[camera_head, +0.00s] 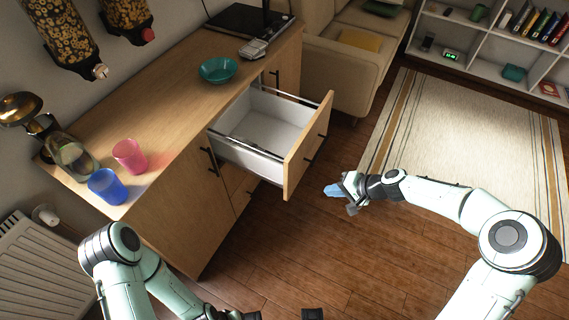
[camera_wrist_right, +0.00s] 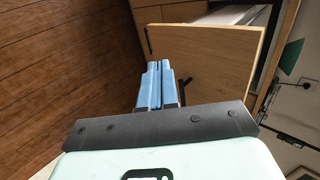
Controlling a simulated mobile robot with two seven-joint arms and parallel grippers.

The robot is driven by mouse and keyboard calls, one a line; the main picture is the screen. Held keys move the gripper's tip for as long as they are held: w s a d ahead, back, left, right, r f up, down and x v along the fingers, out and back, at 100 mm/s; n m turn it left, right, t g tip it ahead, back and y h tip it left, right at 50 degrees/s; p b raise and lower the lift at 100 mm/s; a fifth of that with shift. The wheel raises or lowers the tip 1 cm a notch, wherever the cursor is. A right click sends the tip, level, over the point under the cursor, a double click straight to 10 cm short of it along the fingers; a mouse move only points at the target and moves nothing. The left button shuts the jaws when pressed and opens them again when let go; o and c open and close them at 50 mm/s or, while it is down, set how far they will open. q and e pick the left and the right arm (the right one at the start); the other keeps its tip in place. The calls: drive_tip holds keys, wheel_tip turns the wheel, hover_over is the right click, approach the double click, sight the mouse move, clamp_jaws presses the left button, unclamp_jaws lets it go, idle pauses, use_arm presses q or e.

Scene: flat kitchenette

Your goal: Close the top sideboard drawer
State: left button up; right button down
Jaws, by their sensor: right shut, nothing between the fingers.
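The top sideboard drawer (camera_head: 264,120) is pulled well out of the wooden sideboard (camera_head: 165,110). Its white inside looks empty. My right gripper (camera_head: 330,190), with blue fingers, is shut and empty, in front of and to the right of the drawer front. In the right wrist view the shut fingers (camera_wrist_right: 159,86) point toward the drawer front (camera_wrist_right: 212,58), with a dark handle beside them; contact cannot be told. My left arm reaches the bottom edge of the head view, where its gripper (camera_head: 282,315) is mostly cut off.
A teal bowl (camera_head: 218,70), pink cup (camera_head: 130,156), blue cup (camera_head: 108,187) and glass jar (camera_head: 73,158) stand on the sideboard top. A sofa (camera_head: 345,55) stands behind the drawer. The wooden floor and rug (camera_head: 465,135) on the right are clear.

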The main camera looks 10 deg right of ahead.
drive_tip(key=w+r, duration=0.1)
drive_tip(key=w, duration=0.1)
use_arm(q)
drive_tip(key=shift+w+f, duration=0.1)
drive_tip(key=shift+w, duration=0.1)
use_arm(e)
approach(290, 182)
drive_tip(key=shift+x, duration=2.95)
